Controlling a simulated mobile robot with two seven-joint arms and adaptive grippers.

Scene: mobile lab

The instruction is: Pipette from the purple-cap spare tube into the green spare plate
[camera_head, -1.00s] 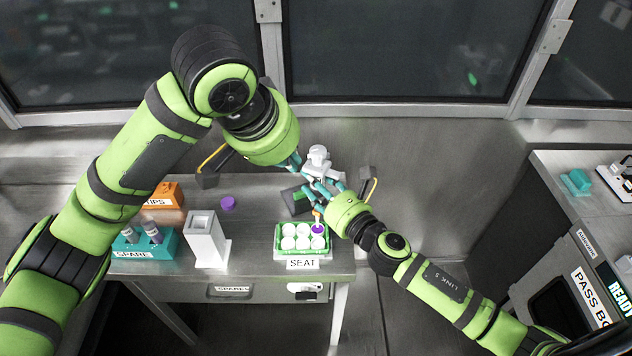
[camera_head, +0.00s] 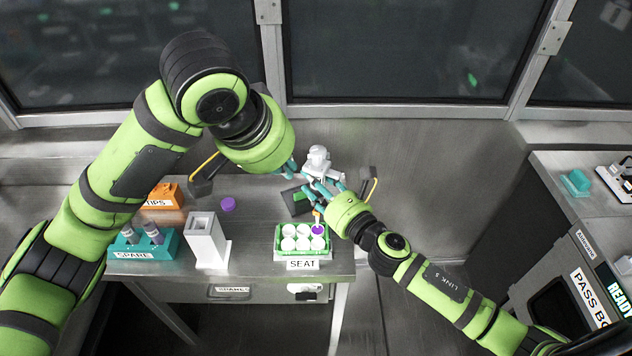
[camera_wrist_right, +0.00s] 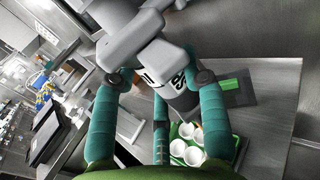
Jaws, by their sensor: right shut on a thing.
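My right gripper (camera_head: 328,188) is shut on a white and grey pipette (camera_head: 318,165); the pipette also fills the upper middle of the right wrist view (camera_wrist_right: 165,70). Its orange tip (camera_head: 317,214) points down at the right back of the green plate (camera_head: 277,240). The plate has several white wells, and the back right one looks purple. The teal spare rack (camera_head: 165,246) holds two tubes (camera_head: 153,232) at the left. A purple cap (camera_head: 228,203) lies alone on the table. My left gripper (camera_head: 288,170) is behind the pipette's left side, mostly hidden by its own wrist.
A white square holder (camera_head: 206,242) stands between the spare rack and the plate. An orange tips box (camera_head: 164,197) is behind the rack. A dark block with a green patch (camera_head: 296,200) lies behind the plate. A side bench (camera_head: 590,215) is at the right.

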